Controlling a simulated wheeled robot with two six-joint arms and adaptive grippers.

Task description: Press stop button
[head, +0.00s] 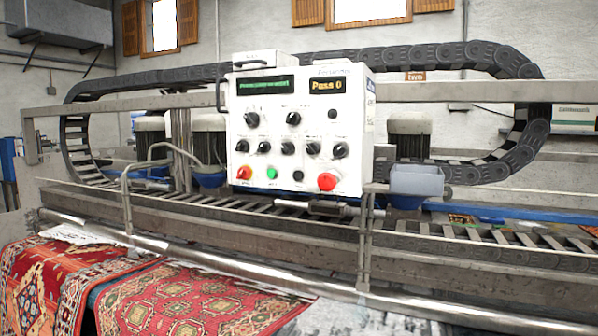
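A white control box (297,130) stands in the middle of the head view, facing me. Along its bottom row are a smaller red button or knob (243,173) at the left, a green button (271,173), a black knob (298,176) and a large red mushroom-shaped button (327,181) at the right. Labels by the buttons are too small to read, so I cannot tell which is marked stop. Several black knobs sit in rows above. A green-lit display (266,86) and a display reading "Pass 0" (326,86) are at the top. Neither of my grippers is in view.
A metal rail (200,252) runs across the front below the box. Patterned red rugs (180,300) lie at the lower left. A black cable chain (430,56) loops behind and above the box. The space before the panel is clear.

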